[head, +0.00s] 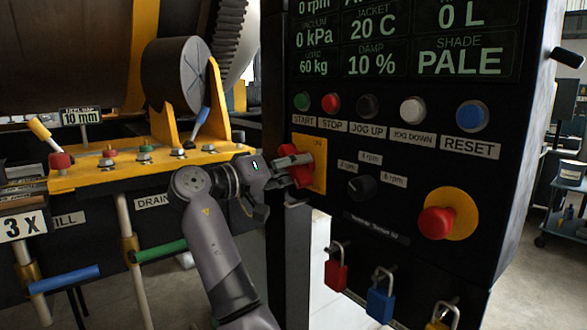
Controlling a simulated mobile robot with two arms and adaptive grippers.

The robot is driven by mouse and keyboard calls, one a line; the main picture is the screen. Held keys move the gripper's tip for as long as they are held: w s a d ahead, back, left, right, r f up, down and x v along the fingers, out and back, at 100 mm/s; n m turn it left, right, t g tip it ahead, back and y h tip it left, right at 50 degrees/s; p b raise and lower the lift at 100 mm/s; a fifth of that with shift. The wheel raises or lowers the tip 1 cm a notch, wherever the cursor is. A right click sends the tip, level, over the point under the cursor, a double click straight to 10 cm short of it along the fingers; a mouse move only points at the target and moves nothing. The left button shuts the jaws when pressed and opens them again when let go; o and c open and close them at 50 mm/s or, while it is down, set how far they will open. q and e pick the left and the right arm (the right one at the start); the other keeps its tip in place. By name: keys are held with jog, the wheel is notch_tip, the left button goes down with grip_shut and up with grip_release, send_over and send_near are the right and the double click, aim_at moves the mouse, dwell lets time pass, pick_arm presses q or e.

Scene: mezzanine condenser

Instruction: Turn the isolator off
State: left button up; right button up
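The isolator is a red rotary handle (318,152) on a yellow plate (321,185) on the dark control panel, below the START and STOP buttons. "ON" shows at the plate's upper right.
To the right are a black selector knob (361,187) and a red emergency stop (437,222) on a yellow disc. Red (336,276) and blue (380,305) padlocks hang below. A yellow valve bench (100,178) with levers stands at left.

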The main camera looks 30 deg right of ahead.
jog(key=a, duration=1.2)
jog(key=shift+s, duration=0.45)
